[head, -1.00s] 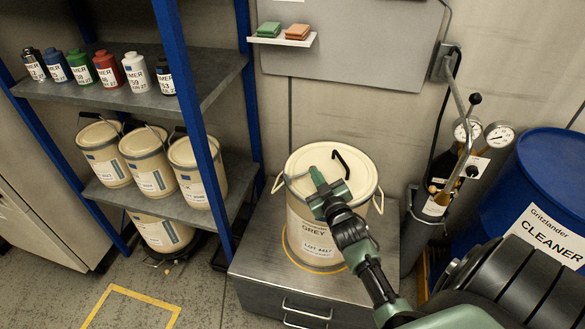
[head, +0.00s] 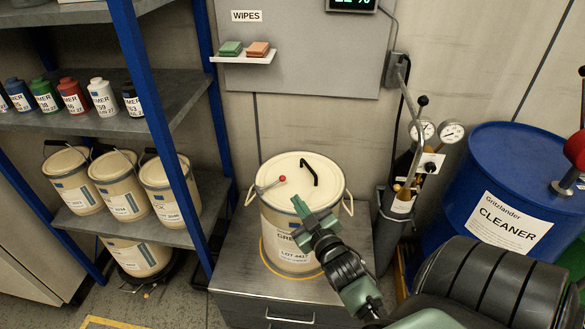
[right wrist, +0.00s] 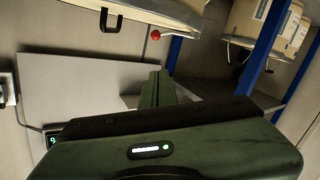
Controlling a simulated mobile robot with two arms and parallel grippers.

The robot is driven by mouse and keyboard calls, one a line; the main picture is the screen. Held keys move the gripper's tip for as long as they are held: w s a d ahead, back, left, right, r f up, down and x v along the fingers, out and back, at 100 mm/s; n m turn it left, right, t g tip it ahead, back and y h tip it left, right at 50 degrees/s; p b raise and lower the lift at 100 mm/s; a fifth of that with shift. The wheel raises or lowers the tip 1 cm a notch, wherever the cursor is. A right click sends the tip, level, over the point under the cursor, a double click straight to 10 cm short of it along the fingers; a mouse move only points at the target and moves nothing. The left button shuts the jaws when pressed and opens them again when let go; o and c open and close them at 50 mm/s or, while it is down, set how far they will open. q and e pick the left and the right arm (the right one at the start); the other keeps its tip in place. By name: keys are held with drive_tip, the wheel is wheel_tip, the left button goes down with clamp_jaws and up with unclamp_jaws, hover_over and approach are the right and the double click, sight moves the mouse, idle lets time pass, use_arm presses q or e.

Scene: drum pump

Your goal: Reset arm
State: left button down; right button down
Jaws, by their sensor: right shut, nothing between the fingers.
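My right arm comes in from the lower right of the head view. Its green right gripper (head: 306,213) is shut and empty, in front of the large cream bucket labelled grey (head: 308,178), near its rim. I cannot tell whether it touches the bucket. The right wrist view shows the closed green fingers (right wrist: 155,88) below the bucket's rim and a small red knob (right wrist: 156,35). My left gripper is not in view.
The bucket stands on a grey drawer cabinet (head: 350,248). A blue-posted shelf (head: 150,100) with bottles and buckets stands at left. A pump (head: 408,170) and a blue cleaner drum (head: 465,180) stand at right. A small wipes ledge (head: 243,57) is above.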

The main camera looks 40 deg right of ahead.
drive_tip(key=s+a+f+g+y, duration=0.15)
drive_tip(key=s+a+f, duration=0.25)
drive_tip(key=f, duration=0.7)
drive_tip(key=s+a+f+g+y, duration=0.1)
drive_tip(key=s+a+f+g, duration=0.25)
drive_tip(key=f, duration=0.75)
drive_tip(key=s+a+f+g+y, duration=0.2)
drive_tip(key=s+a+f, duration=0.15)
drive_tip(key=f, duration=0.75)
drive_tip(key=s+a+f+g, duration=0.2)
drive_tip(key=s+f, duration=0.3)
drive_tip(key=s, duration=0.4)
drive_tip(key=s+a+f+n+g, duration=0.1)
drive_tip(key=s+a+f+g, duration=0.1)
drive_tip(key=s+f, duration=0.4)
drive_tip(key=s+a+f+g, duration=0.2)
drive_tip(key=s+f+g, duration=0.2)
drive_tip(key=s, duration=0.9)
drive_tip(key=shift+f+y, duration=0.35)
drive_tip(key=shift+f, duration=0.6)
drive_tip(key=shift+a, duration=0.1)
